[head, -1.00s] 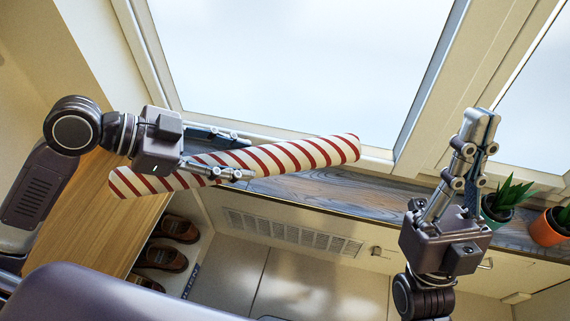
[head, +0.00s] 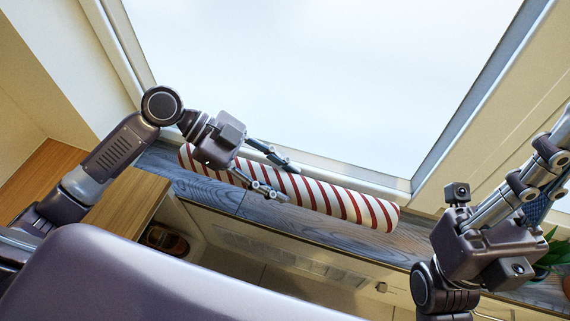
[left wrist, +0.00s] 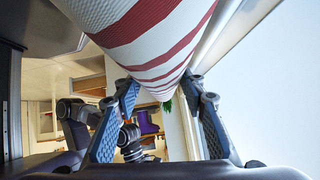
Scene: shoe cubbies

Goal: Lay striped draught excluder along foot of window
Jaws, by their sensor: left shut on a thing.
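The draught excluder (head: 345,203), a long roll with red and white stripes, runs along the foot of the window (head: 320,80), over the grey wooden sill (head: 215,195). I cannot tell whether it rests on the sill. My left gripper (head: 284,181) is shut on it near its middle, with one finger on each side. In the left wrist view the excluder (left wrist: 150,40) passes above and between the fingers (left wrist: 165,118). My right gripper (head: 552,160) is away at the right edge; its fingertips are cut off, so its opening is unclear.
A green plant (head: 548,252) is partly hidden behind my right gripper on the sill. A wooden cabinet top (head: 125,203) is at the left, with a brown shoe (head: 165,240) in a cubby below. A vent grille (head: 290,255) lies under the sill.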

